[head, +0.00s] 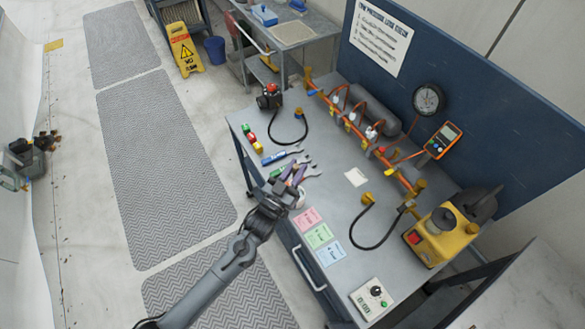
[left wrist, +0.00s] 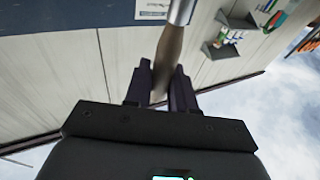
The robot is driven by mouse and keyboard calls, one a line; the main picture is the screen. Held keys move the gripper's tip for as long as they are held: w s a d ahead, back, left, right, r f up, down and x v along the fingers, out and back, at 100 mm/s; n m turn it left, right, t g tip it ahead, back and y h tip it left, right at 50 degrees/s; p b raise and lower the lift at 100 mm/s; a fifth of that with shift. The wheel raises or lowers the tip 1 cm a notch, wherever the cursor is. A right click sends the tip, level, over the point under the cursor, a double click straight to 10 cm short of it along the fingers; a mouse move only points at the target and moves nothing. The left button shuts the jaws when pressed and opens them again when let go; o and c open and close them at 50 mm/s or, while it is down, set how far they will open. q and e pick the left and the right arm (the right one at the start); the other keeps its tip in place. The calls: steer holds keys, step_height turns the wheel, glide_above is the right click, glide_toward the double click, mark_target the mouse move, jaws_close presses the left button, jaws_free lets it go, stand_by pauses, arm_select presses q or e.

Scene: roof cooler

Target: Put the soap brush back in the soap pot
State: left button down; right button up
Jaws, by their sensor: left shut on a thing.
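My left gripper (head: 294,173) is over the near edge of the grey workbench. In the left wrist view its two dark fingers (left wrist: 162,88) are shut on the soap brush (left wrist: 169,52). The brush has a brown handle and a shiny metal collar at the top edge of that view; its bristles are out of view. In the head view I cannot make out the brush clearly at the gripper. A small pale round thing (head: 300,199), perhaps the soap pot, shows beside the gripper, partly hidden by it. My right gripper is not in view.
A blue board (head: 470,80) stands behind. The bench's middle has bare space.

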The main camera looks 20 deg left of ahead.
arm_select(q)
steer(key=shift+w+f+b, duration=0.1)
steer(key=shift+f+b, duration=0.3)
steer(key=shift+f, duration=0.05)
step_height(320, 180, down, 3)
steer(key=b, duration=0.2)
steer(key=shift+b, duration=0.4)
steer(key=shift+f+b, duration=1.4)
steer(key=shift+f, duration=0.5)
steer(key=shift+f+b, duration=0.5)
steer(key=shift+f, duration=0.2)
steer(key=c, duration=0.9)
jaws_free()
steer(key=shift+o, duration=0.2)
steer(key=shift+s, duration=0.2)
